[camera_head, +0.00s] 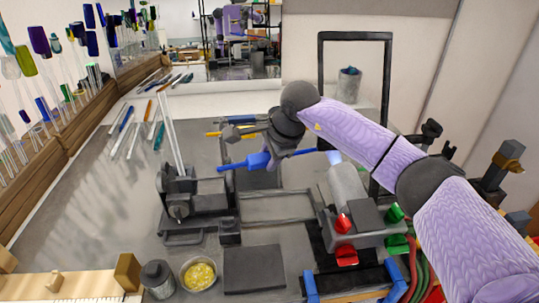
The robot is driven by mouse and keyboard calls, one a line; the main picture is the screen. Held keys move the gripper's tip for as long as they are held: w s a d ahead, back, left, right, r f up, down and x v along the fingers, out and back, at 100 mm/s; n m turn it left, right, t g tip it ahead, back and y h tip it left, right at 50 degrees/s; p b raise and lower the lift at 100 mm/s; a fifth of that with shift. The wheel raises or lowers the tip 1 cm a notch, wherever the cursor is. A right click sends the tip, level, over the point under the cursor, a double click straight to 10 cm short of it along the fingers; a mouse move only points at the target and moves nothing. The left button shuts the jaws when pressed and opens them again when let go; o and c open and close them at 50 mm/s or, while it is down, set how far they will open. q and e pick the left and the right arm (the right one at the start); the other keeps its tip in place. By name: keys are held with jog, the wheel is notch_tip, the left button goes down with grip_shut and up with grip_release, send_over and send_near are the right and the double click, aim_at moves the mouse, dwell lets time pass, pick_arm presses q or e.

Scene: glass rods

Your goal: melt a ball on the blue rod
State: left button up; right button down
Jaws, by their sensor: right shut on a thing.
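The blue rod (232,166) is held nearly level above the bench, left of the torch. A thicker blue part (258,160) shows along it; I cannot tell whether this belongs to the rod or to the jaws. My right gripper (271,156), dark grey on a purple arm from the right, is shut on the rod. The rod's right end (311,151) points to the pale bluish flame (333,157) at the mouth of the grey torch (347,186). The end looks close to the flame; I cannot tell whether it touches, and no ball is clear. My left gripper is not in view.
A dark rod stand (192,203) with tall clear rods stands left of the held rod. Several loose rods (148,128) lie at the back left. A bowl of yellow bits (199,274) and a dark flat block (254,269) are in front. Red and green knobs (344,224) sit by the torch.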

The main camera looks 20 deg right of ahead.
jog(key=shift+f, duration=0.1)
jog(key=f+b, duration=0.3)
jog(key=shift+w+d+f, duration=0.1)
jog(key=shift+w+f, duration=0.05)
jog(key=shift+w, duration=0.15)
dwell(0.6)
